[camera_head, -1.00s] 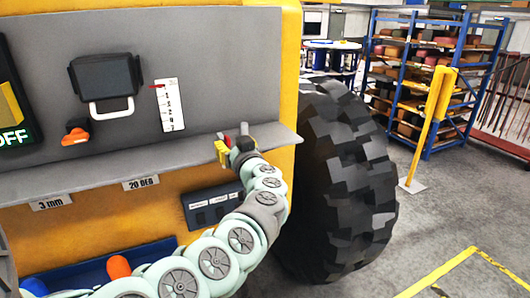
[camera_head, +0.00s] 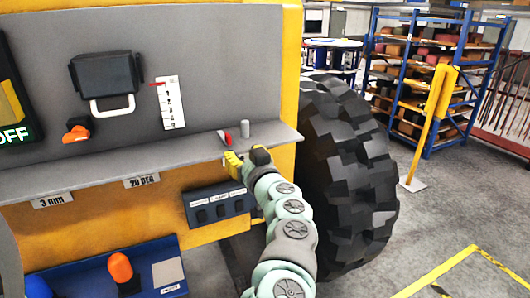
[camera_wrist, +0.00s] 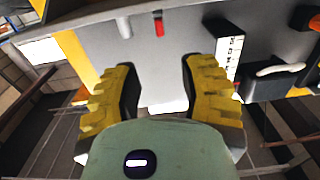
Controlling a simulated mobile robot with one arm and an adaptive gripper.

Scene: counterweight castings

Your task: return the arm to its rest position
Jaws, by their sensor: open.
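My gripper (camera_head: 248,162) is at the end of my pale green arm, just below and in front of the right end of the grey shelf (camera_head: 150,163) in the head view. In the wrist view my gripper (camera_wrist: 158,88) shows two yellow ridged fingers spread apart with nothing between them. A small red part (camera_head: 228,138) and a grey peg (camera_head: 245,129) stand on the shelf just beyond the fingers. The red part also shows in the wrist view (camera_wrist: 159,27).
The grey panel carries a dark box with a white handle (camera_head: 112,106), an orange knob (camera_head: 76,134) and a white scale (camera_head: 170,103).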

